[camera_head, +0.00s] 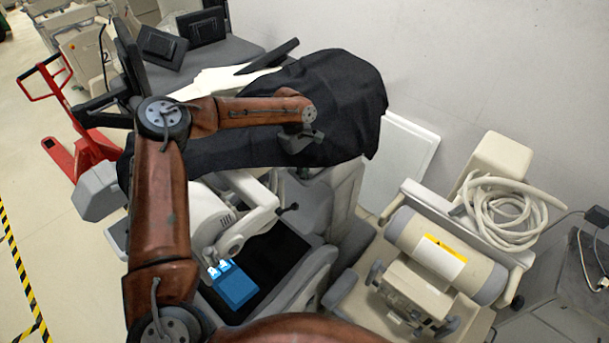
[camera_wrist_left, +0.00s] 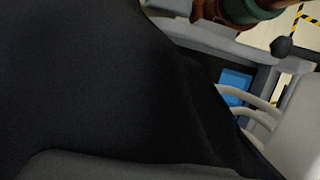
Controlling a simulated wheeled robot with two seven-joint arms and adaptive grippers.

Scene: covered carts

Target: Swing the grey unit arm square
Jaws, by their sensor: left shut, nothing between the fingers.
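A grey unit (camera_head: 320,200) stands in the middle of the head view, partly under a black cover (camera_head: 345,95). A pale jointed arm (camera_head: 262,190) reaches across its front, above a dark tray with a blue panel (camera_head: 238,286). I cannot tell surely whether this is the unit arm of the task. My left gripper (camera_head: 300,150) is shut and empty, at the lower edge of the black cover, above the unit; contact cannot be made out. In the left wrist view the black cover (camera_wrist_left: 100,80) fills most of the picture, with the blue panel (camera_wrist_left: 235,86) beyond. My right gripper is out of view.
A beige machine with a cylinder (camera_head: 440,255) and coiled hose (camera_head: 510,205) stands at the right. A white panel (camera_head: 400,160) leans on the wall. A red pallet jack (camera_head: 85,150) is at the left. Free floor lies left, by striped tape (camera_head: 22,270).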

